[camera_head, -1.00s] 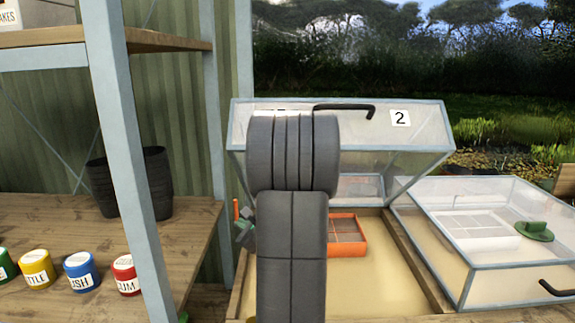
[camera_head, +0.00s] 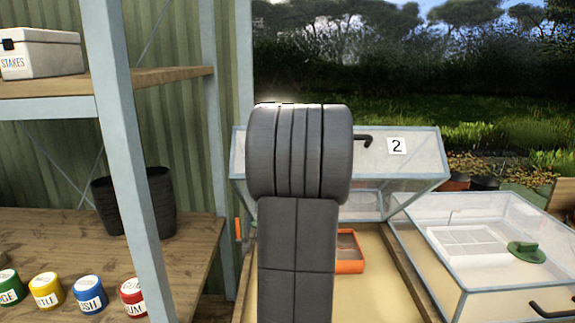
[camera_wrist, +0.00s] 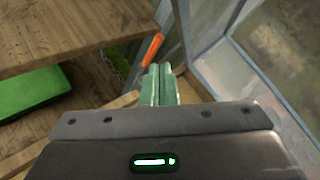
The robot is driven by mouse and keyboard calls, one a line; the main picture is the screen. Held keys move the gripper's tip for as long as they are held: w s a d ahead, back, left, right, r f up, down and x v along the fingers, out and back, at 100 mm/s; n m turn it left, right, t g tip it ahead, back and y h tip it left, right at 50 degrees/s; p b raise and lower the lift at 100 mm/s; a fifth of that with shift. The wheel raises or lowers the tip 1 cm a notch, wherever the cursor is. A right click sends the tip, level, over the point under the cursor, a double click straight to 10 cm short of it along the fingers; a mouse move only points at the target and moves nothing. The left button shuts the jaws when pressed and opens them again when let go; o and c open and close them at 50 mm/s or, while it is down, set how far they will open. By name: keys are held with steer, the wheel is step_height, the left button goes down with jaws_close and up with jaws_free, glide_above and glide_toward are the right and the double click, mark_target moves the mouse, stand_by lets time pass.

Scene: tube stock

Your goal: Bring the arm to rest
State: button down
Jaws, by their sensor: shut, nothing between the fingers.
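My gripper (camera_wrist: 158,84) shows in the wrist view with its two pale green fingers together and nothing between them. It is above the wooden edge beside the open glazed frame. In the head view my grey arm stands upright in the middle and hides my gripper. The cold frame lid marked 2 (camera_head: 420,158) is raised behind my arm. An orange tray (camera_head: 348,252) sits on the sand inside that frame, partly hidden by my arm.
A second glazed frame (camera_head: 468,288), lid down, stands at the right. Shelving with a post (camera_head: 135,170) is at the left, with several coloured tins, a black pot (camera_head: 160,200) and a STAKES box (camera_head: 42,53). An orange stick (camera_wrist: 152,48) is near my fingertips.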

steer(key=v, duration=0.6)
steer(key=shift+t, duration=0.4)
steer(key=w+a+f+b, duration=0.2)
steer(key=w+a+f, duration=0.1)
steer(key=a+f, duration=0.1)
steer(key=w+a+f+b, duration=0.2)
steer(key=w+a+f, duration=0.2)
steer(key=shift+w+f, duration=0.1)
steer(key=shift+f, duration=0.05)
steer(key=f+b, duration=0.1)
steer(key=s+f+b, duration=0.1)
steer(key=shift+n+t+y+b, duration=0.3)
steer(key=shift+n+b, duration=0.1)
steer(key=b, duration=0.3)
steer(key=shift+s+f+n+t+y, duration=0.2)
steer(key=shift+f+n+t+y, duration=0.1)
steer(key=shift+t, duration=0.1)
steer(key=s+d, duration=0.2)
steer(key=d, duration=0.1)
steer(key=s+d, duration=0.1)
steer(key=shift+s+d+f+b, duration=0.1)
steer(key=shift+d+f+b, duration=0.25)
steer(key=shift+s+d, duration=0.25)
steer(key=shift+s, duration=0.15)
